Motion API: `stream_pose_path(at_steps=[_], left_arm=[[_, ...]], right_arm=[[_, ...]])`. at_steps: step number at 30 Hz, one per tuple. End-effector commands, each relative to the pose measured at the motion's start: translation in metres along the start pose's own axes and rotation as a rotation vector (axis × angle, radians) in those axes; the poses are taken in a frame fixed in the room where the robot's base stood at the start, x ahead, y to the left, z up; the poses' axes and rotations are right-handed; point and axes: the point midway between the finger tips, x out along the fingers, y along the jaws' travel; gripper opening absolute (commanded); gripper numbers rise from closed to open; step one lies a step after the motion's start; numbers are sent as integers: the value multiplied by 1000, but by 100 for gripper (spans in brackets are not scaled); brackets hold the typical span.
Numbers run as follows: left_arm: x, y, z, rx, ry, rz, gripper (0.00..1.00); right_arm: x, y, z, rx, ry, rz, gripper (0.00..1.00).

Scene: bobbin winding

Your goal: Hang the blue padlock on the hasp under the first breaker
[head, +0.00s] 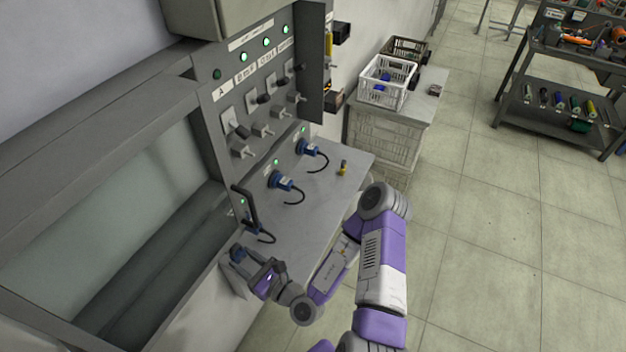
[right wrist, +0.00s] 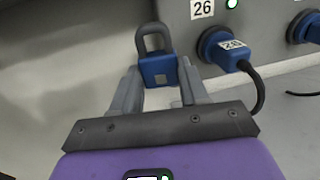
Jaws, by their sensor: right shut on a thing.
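My right gripper (head: 258,268) is shut on the blue padlock (right wrist: 159,71). The padlock also shows in the head view (head: 238,253), near the front left end of the grey shelf. Its grey shackle points up, and the fingers grip the body from both sides. The first breaker (head: 235,124), below the label "A", is at the left of the breaker row on the grey panel. The metal hasp (head: 242,151) below it looks empty. The padlock is well below and apart from that hasp. My left gripper is not in view.
Blue plugs (head: 282,181) with dark cables stick out from the panel above the shelf (head: 322,190). A dark upright device (head: 245,208) is near the padlock. A small yellow-and-black thing (head: 342,167) is on the shelf. A white basket (head: 371,80) stands on a cabinet behind.

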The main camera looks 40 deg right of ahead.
Motion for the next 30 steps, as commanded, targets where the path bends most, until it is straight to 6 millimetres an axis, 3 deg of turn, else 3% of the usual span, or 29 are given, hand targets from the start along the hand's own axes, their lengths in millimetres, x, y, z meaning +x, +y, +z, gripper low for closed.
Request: stream_pose_path(at_steps=[11, 19, 24, 30], left_arm=[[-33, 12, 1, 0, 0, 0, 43], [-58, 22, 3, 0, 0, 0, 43], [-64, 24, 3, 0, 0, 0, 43], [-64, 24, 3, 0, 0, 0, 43]], right_arm=[[-26, -79, 76, -18, 11, 155, 7], [-64, -154, 160, -12, 12, 187, 7], [-81, -175, 188, -2, 12, 168, 7], [-80, -179, 194, 3, 11, 163, 7]])
